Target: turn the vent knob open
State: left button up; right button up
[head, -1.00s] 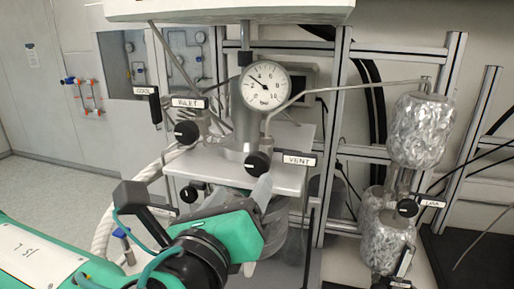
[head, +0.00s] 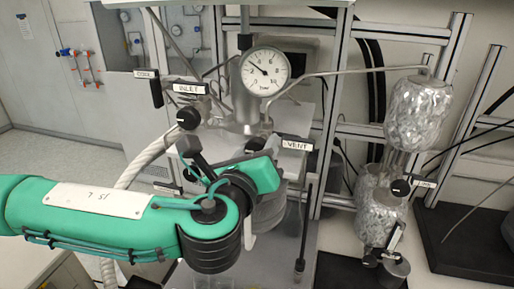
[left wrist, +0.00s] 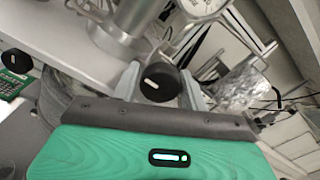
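The black round vent knob (head: 255,145) sits just left of the VENT label (head: 297,144), below the pressure gauge (head: 265,71). In the head view it is partly hidden by my left gripper and wrist. In the left wrist view the knob (left wrist: 160,83), with a white mark on its face, stands between the two grey fingertips of my left gripper (left wrist: 163,84). The fingers are spread on either side of the knob. Whether they touch it is hard to tell. My right gripper is not in view.
The INLET knob (head: 188,118) and label are to the left. A thin tube runs right to foil-wrapped vessels (head: 418,112) near another small knob (head: 400,188). Metal frame posts (head: 333,110) stand behind. A braided white hose (head: 140,160) curves at the left.

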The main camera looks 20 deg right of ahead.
pick_arm(q)
jog(key=c, duration=0.5)
jog(key=shift+f+n+b, duration=0.15)
jog(key=shift+n+b, duration=0.15)
jog(key=shift+b, duration=0.35)
jog(key=n+b, duration=0.7)
jog(key=b, duration=0.2)
jog(key=shift+f, duration=0.1)
jog(key=n+b, duration=0.3)
jog(key=n, duration=0.2)
jog(key=shift+n+b, duration=0.35)
jog(key=shift+n, duration=0.05)
jog(key=shift+r+n+b, duration=0.2)
jog(key=shift+n+b, duration=0.8)
jog(key=shift+n, duration=1.2)
jog(key=o, duration=1)
jog(key=shift+c, duration=0.2)
